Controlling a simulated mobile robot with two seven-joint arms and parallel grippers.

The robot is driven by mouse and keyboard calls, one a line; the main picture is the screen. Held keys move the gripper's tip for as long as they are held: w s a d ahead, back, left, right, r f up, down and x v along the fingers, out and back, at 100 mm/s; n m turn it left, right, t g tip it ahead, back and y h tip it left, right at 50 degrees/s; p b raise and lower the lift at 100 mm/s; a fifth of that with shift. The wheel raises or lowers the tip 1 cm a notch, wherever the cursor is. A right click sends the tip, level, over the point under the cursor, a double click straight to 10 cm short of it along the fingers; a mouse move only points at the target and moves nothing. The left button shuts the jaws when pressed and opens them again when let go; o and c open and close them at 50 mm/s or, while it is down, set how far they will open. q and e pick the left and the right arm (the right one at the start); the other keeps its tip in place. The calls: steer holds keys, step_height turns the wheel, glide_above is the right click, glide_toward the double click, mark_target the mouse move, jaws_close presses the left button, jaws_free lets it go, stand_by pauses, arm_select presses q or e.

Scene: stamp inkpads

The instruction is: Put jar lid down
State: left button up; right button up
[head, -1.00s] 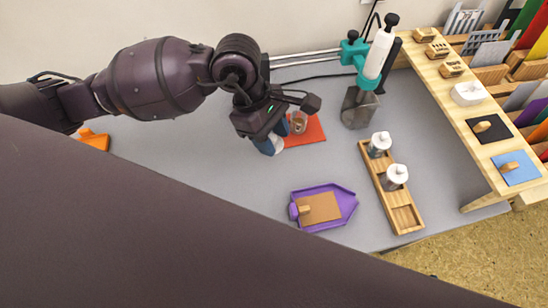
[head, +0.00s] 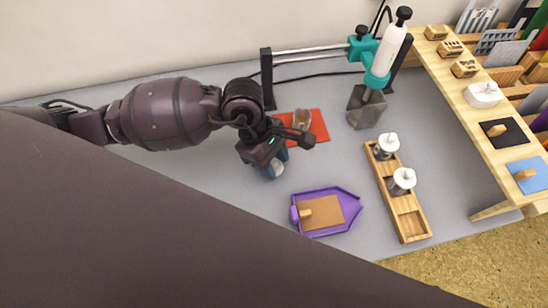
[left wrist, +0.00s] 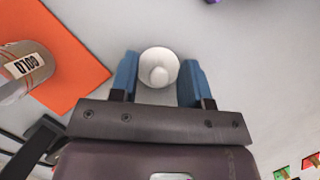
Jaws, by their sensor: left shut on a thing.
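My left gripper (head: 272,166) is low over the grey table, in front of and left of the orange-red mat. In the left wrist view its blue fingers (left wrist: 159,76) are on either side of the round white jar lid (left wrist: 158,68), which has a knob on top. The gripper is shut on the lid. In the head view only a small white part of the lid (head: 278,170) shows. I cannot tell whether it touches the table. The open jar (head: 301,119) stands on the mat; its label shows in the left wrist view (left wrist: 24,67). My right gripper is not in view.
The orange-red mat (head: 319,120) lies behind the gripper. A purple tray (head: 351,208) with a brown pad is in front. A wooden rack (head: 408,222) with two lidded jars stands right. A teal-and-white stand (head: 381,60) is behind. Grey table between tray and mat is clear.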

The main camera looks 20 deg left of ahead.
arm_select(q)
steer(key=o, duration=0.9)
steer(key=shift+a+r, duration=0.15)
steer(key=shift+r, duration=0.25)
steer(key=p+v, duration=0.2)
steer(key=v, duration=0.9)
steer(key=shift+r, duration=0.15)
